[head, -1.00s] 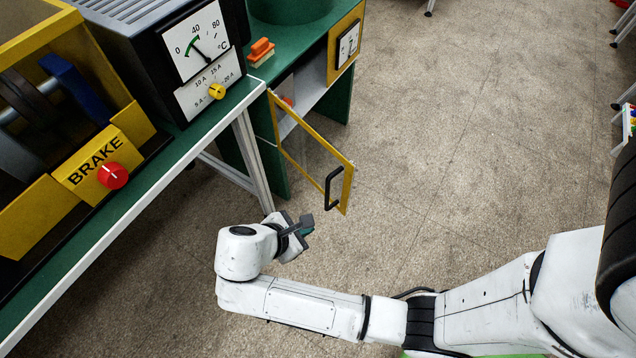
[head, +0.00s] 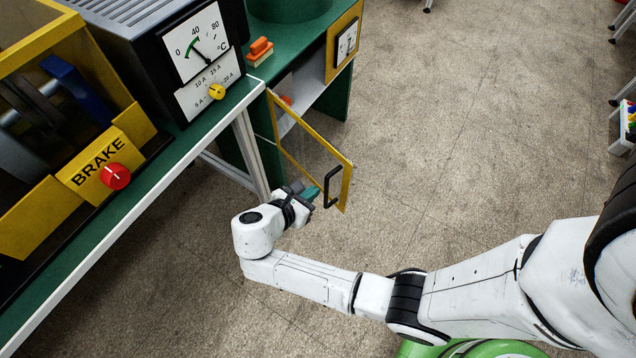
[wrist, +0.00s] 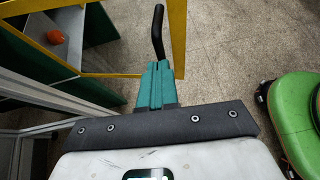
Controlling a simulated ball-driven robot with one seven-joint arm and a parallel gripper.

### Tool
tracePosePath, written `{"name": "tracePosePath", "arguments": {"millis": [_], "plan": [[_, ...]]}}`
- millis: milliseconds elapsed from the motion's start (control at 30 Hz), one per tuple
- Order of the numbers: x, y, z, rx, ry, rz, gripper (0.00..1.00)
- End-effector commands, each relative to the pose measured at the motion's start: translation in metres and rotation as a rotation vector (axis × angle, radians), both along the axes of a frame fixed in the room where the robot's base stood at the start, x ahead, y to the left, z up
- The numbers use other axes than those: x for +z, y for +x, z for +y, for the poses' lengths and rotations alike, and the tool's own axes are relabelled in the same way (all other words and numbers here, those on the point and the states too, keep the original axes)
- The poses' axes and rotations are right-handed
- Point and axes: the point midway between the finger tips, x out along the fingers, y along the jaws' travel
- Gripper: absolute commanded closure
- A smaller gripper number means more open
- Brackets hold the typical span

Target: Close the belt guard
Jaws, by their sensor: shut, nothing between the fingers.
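The belt guard (head: 347,190) is a yellow-framed, see-through door that stands swung open from the green cabinet, with a black bar handle (head: 326,187) near its free edge. The guard frame (wrist: 178,38) and the handle (wrist: 158,32) also show in the wrist view. My gripper (head: 312,192) is just left of the handle in the head view. In the wrist view its teal fingers (wrist: 157,68) are together and empty, with their tips close to the handle's lower end. I cannot tell whether they touch it.
The green cabinet (head: 340,98) has an open bay with a shelf behind the guard. An orange object (wrist: 56,36) sits inside. The bench with the yellow brake box (head: 100,172) runs along the left. Open floor (head: 440,130) lies to the right of the guard.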

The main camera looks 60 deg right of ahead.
Motion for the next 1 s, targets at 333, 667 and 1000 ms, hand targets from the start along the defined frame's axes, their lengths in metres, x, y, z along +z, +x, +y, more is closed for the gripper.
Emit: {"name": "tracePosePath", "arguments": {"millis": [333,667,1000], "plan": [[0.002,-0.003,-0.031,-0.001,0.001,-0.002,1.0],[0.002,-0.002,-0.032,0.0,0.001,-0.002,1.0],[0.005,-0.011,-0.05,0.047,0.003,-0.004,1.0]]}}
